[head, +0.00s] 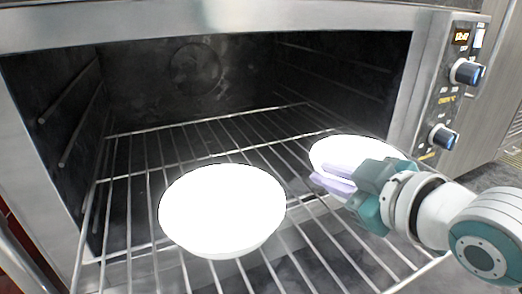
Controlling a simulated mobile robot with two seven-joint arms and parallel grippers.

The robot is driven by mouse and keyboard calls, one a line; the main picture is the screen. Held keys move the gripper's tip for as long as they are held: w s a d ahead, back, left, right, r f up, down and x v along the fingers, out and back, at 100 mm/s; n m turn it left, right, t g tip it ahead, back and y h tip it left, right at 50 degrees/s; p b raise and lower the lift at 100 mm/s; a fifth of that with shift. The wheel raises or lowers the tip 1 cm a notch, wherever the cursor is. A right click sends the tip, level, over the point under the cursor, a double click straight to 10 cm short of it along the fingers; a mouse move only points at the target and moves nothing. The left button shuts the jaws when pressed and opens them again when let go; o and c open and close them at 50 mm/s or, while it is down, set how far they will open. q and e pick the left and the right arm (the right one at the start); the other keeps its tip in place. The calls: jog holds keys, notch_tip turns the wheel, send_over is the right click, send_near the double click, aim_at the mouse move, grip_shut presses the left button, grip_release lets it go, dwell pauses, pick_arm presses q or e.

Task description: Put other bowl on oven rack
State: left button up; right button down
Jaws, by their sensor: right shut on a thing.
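A white bowl (222,212) sits on the front middle of the oven rack (135,203). A second white bowl (345,149) is to its right, over the right part of the rack. My right gripper (334,181) is shut on the near edge of this second bowl, its pale purple fingers at the rim. The gripper and wrist hide the bowl's lower right part. I cannot tell whether its base touches the rack. My left gripper is not in view.
The oven (200,22) is open, with dark side walls and side rails. A control panel (452,95) with knobs is at the right. The rack's back and left parts are bare.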

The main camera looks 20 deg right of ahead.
jog(key=c, duration=1.3)
grip_release()
jog(key=shift+f, duration=0.1)
jog(key=o, duration=0.4)
jog(key=shift+o, duration=0.2)
jog(key=shift+s+r, duration=0.1)
jog(key=shift+r, duration=0.2)
jog(key=p+v, duration=0.6)
jog(key=v, duration=0.5)
jog(key=shift+s+d, duration=0.1)
jog(key=s+m+g, duration=0.1)
jog(key=s+a+f+g, duration=0.1)
jog(key=g, duration=0.1)
jog(key=s+a+f+m+g, duration=0.1)
jog(key=shift+s+a+f+m+h, duration=0.1)
jog(key=shift+s+a+m+h, duration=0.1)
jog(key=shift+s+m+h, duration=0.1)
jog(key=s+a+m+g, duration=0.2)
jog(key=s+g, duration=0.4)
jog(key=s, duration=0.3)
jog(key=shift+a, duration=0.2)
